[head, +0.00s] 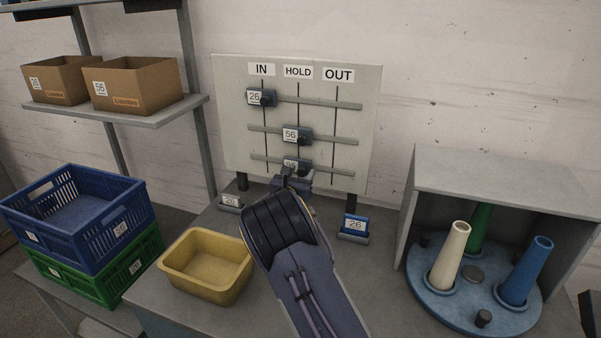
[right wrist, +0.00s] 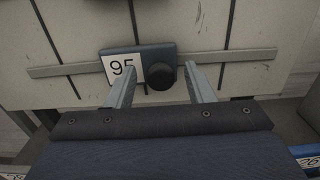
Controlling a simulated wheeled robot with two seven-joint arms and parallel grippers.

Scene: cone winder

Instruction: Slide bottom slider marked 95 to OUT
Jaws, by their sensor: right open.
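The board (head: 228,125) has three horizontal rails and columns labelled IN, HOLD (head: 298,71) and OUT (head: 338,75). The bottom slider (head: 291,163) sits at the HOLD line, partly hidden by my right gripper in the head view. In the right wrist view the slider marked 95 (right wrist: 122,68) shows with its dark round knob (right wrist: 160,76). My right gripper (right wrist: 158,85) is open, one finger on each side of the knob, near the left and right of it. I cannot tell whether the fingers touch it. My left gripper is not in view.
The top slider 26 (head: 256,97) is at IN and the middle slider 56 (head: 292,135) at HOLD. A yellow bin (head: 205,288) and a blue tagged block (head: 354,226) stand on the bench. A turntable (head: 436,303) with cones is at right. The bottom rail (right wrist: 240,55) is clear toward OUT.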

